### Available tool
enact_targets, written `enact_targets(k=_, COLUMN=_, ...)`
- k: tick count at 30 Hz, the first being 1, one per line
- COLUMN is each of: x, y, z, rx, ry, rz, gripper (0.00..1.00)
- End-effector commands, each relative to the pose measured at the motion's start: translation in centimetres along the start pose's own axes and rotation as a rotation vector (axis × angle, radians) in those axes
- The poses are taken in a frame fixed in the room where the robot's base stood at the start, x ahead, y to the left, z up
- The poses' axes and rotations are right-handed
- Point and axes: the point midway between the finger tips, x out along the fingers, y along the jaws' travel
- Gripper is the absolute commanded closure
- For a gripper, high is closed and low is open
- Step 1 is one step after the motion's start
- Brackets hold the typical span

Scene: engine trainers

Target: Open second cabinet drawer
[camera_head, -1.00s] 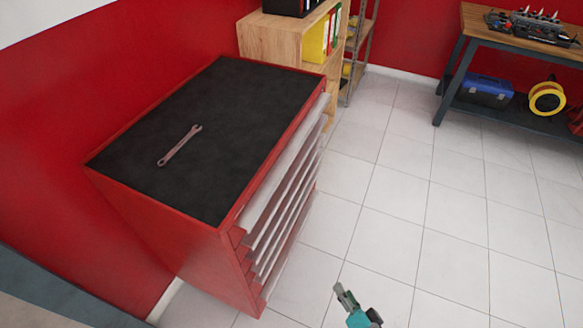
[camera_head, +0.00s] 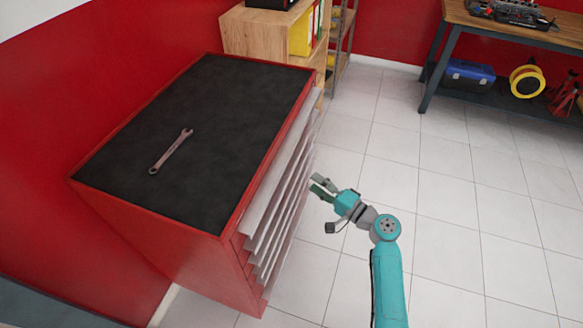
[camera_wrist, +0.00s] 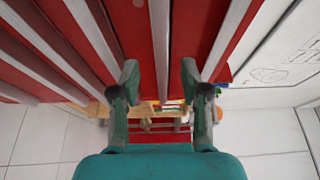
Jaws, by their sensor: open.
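The red cabinet (camera_head: 150,235) stands against the red wall, with a black top and a stack of drawers on its right face. Each drawer has a long pale handle strip; the upper strips (camera_head: 283,160) show in the head view. My gripper (camera_head: 318,188) is beside the drawer fronts, to their right. In the wrist view my gripper (camera_wrist: 160,80) is open, its two fingers on either side of one pale handle strip (camera_wrist: 160,45). I cannot tell whether the fingers touch it, or which drawer the strip belongs to.
A wrench (camera_head: 171,151) lies on the cabinet top. A wooden shelf (camera_head: 255,38) with binders stands behind the cabinet. A workbench (camera_head: 500,35) with a blue toolbox (camera_head: 468,75) below is at the back right. The tiled floor (camera_head: 450,230) is clear.

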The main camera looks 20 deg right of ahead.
Motion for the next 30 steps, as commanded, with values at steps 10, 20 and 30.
enact_targets(k=10, x=6.0, y=0.0, z=0.1, rx=-0.001, ry=-0.002, rz=0.001, gripper=0.54)
enact_targets(k=20, x=9.5, y=0.1, z=0.1, rx=-0.001, ry=0.001, rz=0.002, gripper=0.54)
enact_targets(k=30, x=9.8, y=0.1, z=0.0, rx=-0.001, ry=0.002, rz=0.002, gripper=0.54)
